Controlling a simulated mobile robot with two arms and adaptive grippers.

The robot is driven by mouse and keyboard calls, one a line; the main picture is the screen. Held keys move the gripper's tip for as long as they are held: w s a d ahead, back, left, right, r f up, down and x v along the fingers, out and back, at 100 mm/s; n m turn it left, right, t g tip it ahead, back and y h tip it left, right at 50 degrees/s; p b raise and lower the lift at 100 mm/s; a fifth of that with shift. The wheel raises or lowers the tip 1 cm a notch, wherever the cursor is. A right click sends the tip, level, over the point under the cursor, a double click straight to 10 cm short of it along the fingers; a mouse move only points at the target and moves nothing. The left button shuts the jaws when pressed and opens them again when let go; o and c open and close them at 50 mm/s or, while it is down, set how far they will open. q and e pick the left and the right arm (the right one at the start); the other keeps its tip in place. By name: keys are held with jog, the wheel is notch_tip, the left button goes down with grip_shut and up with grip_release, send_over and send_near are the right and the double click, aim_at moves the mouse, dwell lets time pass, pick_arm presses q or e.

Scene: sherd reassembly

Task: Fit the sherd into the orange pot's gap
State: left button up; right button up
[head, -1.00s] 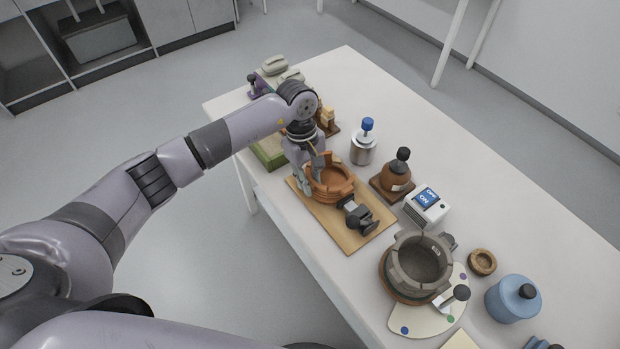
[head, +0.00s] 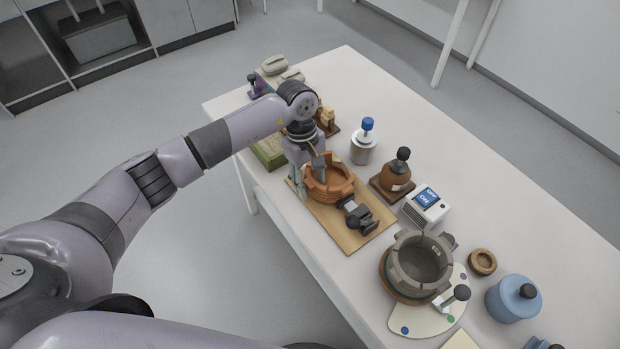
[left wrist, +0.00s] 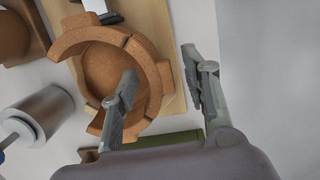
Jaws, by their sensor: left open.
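The orange pot (head: 340,192) stands on a wooden board and also shows in the left wrist view (left wrist: 88,42). My left gripper (head: 310,186) is open and straddles the pot's wall; it also shows in the left wrist view (left wrist: 160,66). One finger is over the pot's inside, the other outside the wall. Between the fingers, a curved orange piece that looks like the sherd (left wrist: 148,72) stands in the wall, with a seam at its upper end. Its lower end is partly hidden by the finger, so I cannot tell how flush it sits. My right gripper is not in view.
The wooden board (head: 352,240) carries a black clamp-like part (head: 360,219) beside the pot. A green tray (head: 269,153), a metal canister (head: 363,151), a brown jar (head: 397,174) and a grey pot (head: 420,262) stand around it.

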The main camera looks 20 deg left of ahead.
pick_arm(q)
notch_tip(320, 180, up, 12)
jog(key=w+a, duration=0.1)
jog(key=shift+a, duration=0.4)
jog(key=shift+w+f, duration=0.1)
dwell(0.5)
